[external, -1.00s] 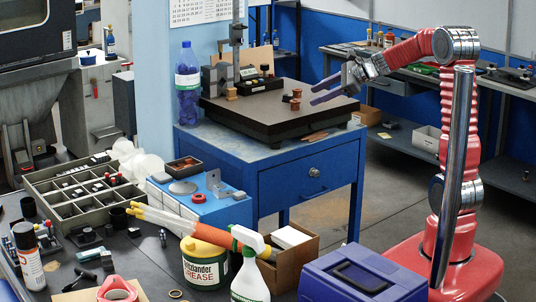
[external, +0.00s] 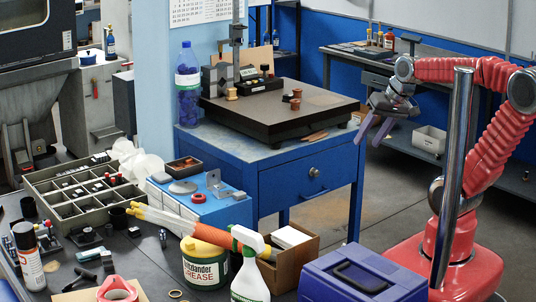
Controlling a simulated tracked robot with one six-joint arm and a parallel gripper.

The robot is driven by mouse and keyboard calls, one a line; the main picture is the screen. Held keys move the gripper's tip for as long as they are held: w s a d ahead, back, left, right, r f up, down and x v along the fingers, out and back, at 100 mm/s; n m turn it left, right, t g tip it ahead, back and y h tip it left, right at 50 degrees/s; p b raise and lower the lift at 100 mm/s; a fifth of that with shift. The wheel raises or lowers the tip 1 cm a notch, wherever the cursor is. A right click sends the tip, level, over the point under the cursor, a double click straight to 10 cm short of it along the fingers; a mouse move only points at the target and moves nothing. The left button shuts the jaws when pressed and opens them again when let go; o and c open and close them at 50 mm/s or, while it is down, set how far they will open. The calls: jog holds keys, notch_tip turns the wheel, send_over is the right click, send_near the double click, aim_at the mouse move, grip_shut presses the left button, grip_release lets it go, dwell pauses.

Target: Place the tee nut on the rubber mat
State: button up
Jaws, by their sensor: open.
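My gripper (external: 367,143) hangs open and empty just off the right side of the blue table, its two purple-grey fingers pointing down. It is apart from the dark surface plate (external: 270,125) on that table. On the plate stand reddish-brown spool-like pieces (external: 295,103) and a tan piece (external: 231,94) near the height gauge. I cannot tell for certain which small piece is the tee nut or which flat surface is the rubber mat.
A blue bottle (external: 188,85) and a height gauge (external: 236,60) stand at the plate's left and back. A blue toolbox (external: 362,275) and spray bottle (external: 249,270) are in front.

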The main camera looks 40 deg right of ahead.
jog(key=s+n, duration=0.1)
jog(key=s+d+n+h, duration=0.1)
jog(key=s+d+f+n, duration=0.1)
jog(key=shift+s+f, duration=0.1)
jog(key=shift+s, duration=0.25)
jog(key=shift+o, duration=0.3)
jog(key=w+a+r+n+t+y, duration=0.1)
jog(key=w+r+n+y, duration=0.1)
jog(key=w, duration=0.8)
jog(key=w+r+n+t+y, duration=0.1)
jog(key=w+r+n+y, duration=0.15)
jog(key=w, duration=0.75)
jog(key=w+d+t, duration=0.1)
jog(key=w+d, duration=0.4)
jog(key=w+d+r+t, duration=0.1)
jog(key=w+d+t, duration=0.1)
jog(key=w+d, duration=0.3)
jog(key=w+d+t, duration=0.2)
jog(key=w+d, duration=0.3)
jog(key=w, duration=0.2)
jog(key=shift+r, duration=0.25)
jog(key=shift+a, duration=0.1)
